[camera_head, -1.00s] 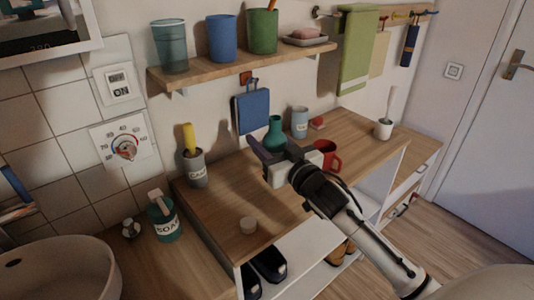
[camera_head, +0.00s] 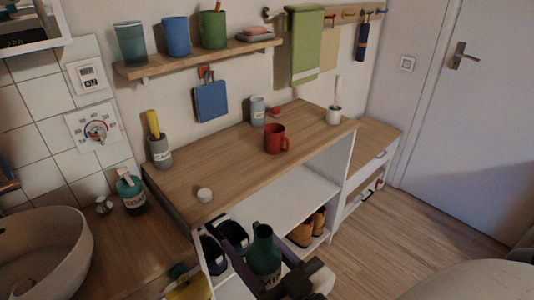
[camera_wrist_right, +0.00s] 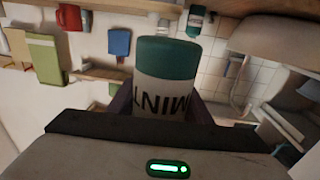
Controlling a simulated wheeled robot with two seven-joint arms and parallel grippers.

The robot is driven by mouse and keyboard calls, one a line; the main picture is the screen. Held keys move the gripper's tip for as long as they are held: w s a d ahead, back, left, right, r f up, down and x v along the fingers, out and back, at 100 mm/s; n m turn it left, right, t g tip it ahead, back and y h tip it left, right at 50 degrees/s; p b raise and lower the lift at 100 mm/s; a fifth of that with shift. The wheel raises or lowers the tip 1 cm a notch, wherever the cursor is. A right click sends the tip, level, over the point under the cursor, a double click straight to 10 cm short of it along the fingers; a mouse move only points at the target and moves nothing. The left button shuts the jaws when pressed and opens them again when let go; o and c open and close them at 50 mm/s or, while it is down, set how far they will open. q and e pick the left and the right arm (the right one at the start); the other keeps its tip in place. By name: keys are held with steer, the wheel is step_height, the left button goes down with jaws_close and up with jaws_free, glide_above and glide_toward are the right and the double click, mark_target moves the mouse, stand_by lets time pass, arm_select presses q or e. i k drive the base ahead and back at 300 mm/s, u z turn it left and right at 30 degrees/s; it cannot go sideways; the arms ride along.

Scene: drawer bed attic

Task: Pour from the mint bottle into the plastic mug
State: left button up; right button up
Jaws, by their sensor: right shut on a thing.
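The mint bottle (camera_head: 264,247), green with a pale label, is held in my right gripper (camera_head: 262,260). It stands roughly upright in front of the counter, low in the head view. In the right wrist view the bottle (camera_wrist_right: 165,80) fills the middle, its label upside down in the picture, between the purple fingers. A red mug (camera_head: 276,139), likely the plastic mug, stands upright on the wooden counter, behind and above the bottle in the picture, clear of the gripper. Its inside cannot be made out. My left gripper is not in view.
The wooden counter (camera_head: 225,165) is mostly clear around the mug. Shoes (camera_head: 305,228) lie on the open shelf below.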

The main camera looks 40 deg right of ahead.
mark_target(275, 134)
steer(key=k, duration=0.5)
steer(key=z, duration=2.5)
steer(key=i, duration=2.55)
steer(key=u, duration=2.7)
